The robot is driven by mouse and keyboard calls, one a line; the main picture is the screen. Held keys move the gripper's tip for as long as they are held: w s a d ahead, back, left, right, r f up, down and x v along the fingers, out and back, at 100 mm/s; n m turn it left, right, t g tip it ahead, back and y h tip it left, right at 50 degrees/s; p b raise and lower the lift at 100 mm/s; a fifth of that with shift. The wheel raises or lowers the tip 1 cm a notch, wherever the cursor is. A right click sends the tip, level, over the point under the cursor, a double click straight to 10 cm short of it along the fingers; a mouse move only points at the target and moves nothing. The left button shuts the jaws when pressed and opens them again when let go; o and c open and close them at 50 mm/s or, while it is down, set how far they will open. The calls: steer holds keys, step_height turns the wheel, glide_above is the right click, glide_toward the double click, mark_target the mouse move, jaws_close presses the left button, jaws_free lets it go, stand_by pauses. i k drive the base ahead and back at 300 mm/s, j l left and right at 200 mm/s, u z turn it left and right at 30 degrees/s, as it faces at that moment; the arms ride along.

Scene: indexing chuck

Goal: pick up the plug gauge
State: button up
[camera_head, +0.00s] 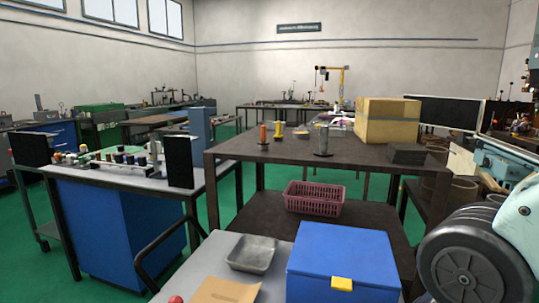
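I cannot tell for sure which thing is the plug gauge. My gripper is not in view. Only a thick pale and black part, likely my arm, shows at the lower right.
A cardboard box (387,121) and a dark block (407,154) stand on the dark table's right. A pink basket (314,198) is on its lower shelf. In front are a blue box (341,262) and metal tray (252,253). A blue cabinet bench (118,235) stands left.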

mark_target(264, 144)
steer(key=z, duration=0.9)
steer(key=k+j, duration=0.1)
steer(key=j, duration=0.5)
steer(key=j+z, duration=0.1)
steer(key=j, duration=0.55)
steer(key=k+j, duration=0.15)
steer(key=j, duration=0.45)
steer(key=j+z, duration=0.1)
steer(key=j, duration=0.4)
steer(key=k+j, duration=0.1)
steer(key=j, duration=0.35)
steer(key=j+z, duration=0.15)
steer(key=j, duration=0.35)
steer(key=k+j+z, duration=0.1)
steer(key=j, duration=0.35)
steer(key=k+j, duration=0.15)
steer(key=j, duration=0.3)
steer(key=k+j+z, duration=0.15)
steer(key=j, duration=0.3)
steer(key=i, duration=0.05)
